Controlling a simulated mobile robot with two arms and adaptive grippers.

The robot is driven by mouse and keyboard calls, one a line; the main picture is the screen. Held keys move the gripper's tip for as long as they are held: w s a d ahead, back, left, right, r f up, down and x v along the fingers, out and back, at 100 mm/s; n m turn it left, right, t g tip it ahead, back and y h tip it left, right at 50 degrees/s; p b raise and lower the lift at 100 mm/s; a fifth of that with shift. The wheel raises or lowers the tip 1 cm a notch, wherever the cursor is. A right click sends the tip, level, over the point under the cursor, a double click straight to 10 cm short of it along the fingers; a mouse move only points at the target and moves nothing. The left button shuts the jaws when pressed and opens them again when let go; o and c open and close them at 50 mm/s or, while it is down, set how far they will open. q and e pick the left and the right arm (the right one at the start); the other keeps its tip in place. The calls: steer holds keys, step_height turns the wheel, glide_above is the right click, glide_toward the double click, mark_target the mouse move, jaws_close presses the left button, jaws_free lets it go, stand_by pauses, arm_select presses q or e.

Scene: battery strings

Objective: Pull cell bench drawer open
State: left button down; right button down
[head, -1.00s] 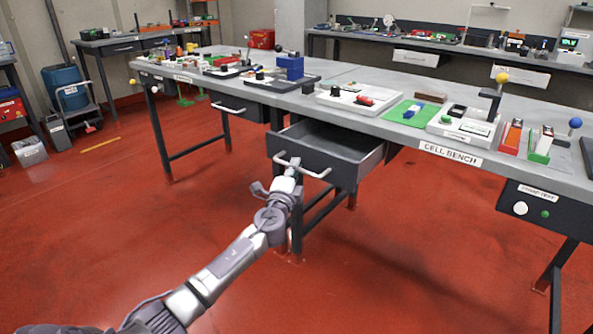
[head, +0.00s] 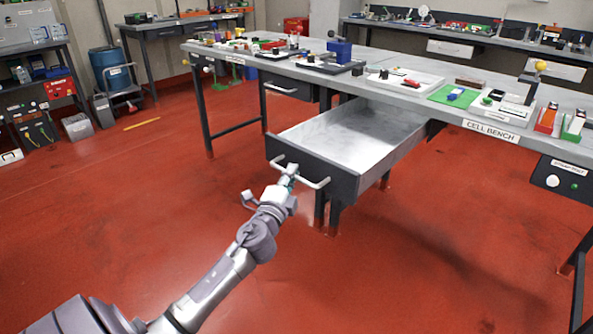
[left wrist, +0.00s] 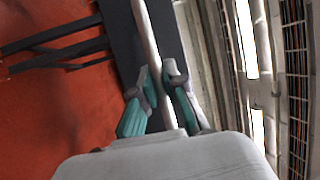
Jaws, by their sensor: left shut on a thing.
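The cell bench (head: 425,97) carries the label CELL BENCH (head: 491,131) on its front edge. Its drawer (head: 345,138) stands well out from under the top, and its grey inside looks empty. A pale bar handle (head: 318,184) runs across the dark drawer front (head: 308,172). My left gripper (head: 289,174) is shut on the handle near its middle. In the left wrist view, the teal and grey fingers (left wrist: 160,85) close around the handle bar (left wrist: 147,35). My right gripper is not in view.
Trays and parts, including a green mat (head: 458,96) and a blue block (head: 339,50), lie on the bench top. A second drawer (head: 287,87) to the left is closed. Bench legs (head: 334,215) stand below the open drawer. The red floor (head: 400,260) in front is clear.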

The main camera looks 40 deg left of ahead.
arm_select(q)
steer(key=shift+s, duration=0.3)
steer(key=c, duration=1.2)
jaws_free()
steer(key=v, duration=1.2)
steer(key=shift+f, duration=0.1)
